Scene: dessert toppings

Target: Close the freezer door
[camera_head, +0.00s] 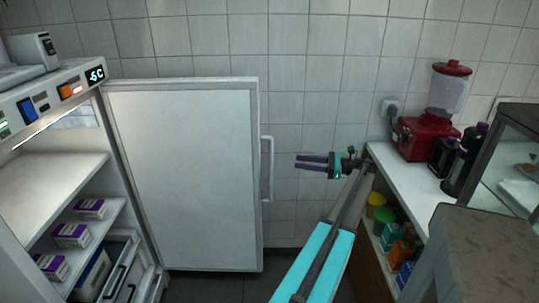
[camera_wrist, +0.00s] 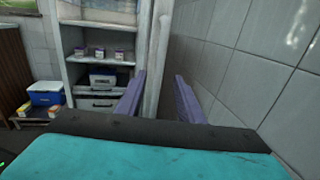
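The freezer (camera_head: 120,230) stands at the left of the head view with its shelves exposed. Its white door (camera_head: 185,180) is wide open, swung out to the right near the tiled wall. A vertical handle (camera_head: 268,168) is on the door's free edge. My gripper (camera_head: 298,161) is to the right of the handle, apart from it, with its purple fingers pointing left. In the wrist view my gripper (camera_wrist: 164,78) is open and empty, its fingers spread. The freezer interior (camera_wrist: 98,65) shows beyond the left finger, and the door (camera_wrist: 157,60) appears edge-on between the fingers.
Purple and white boxes (camera_head: 72,235) sit on the freezer shelves. A white counter (camera_head: 408,172) with a red blender (camera_head: 428,138) and dark bottles stands at the right. A blue and white cooler (camera_wrist: 46,92) is at the left of the wrist view. Floor before the door is clear.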

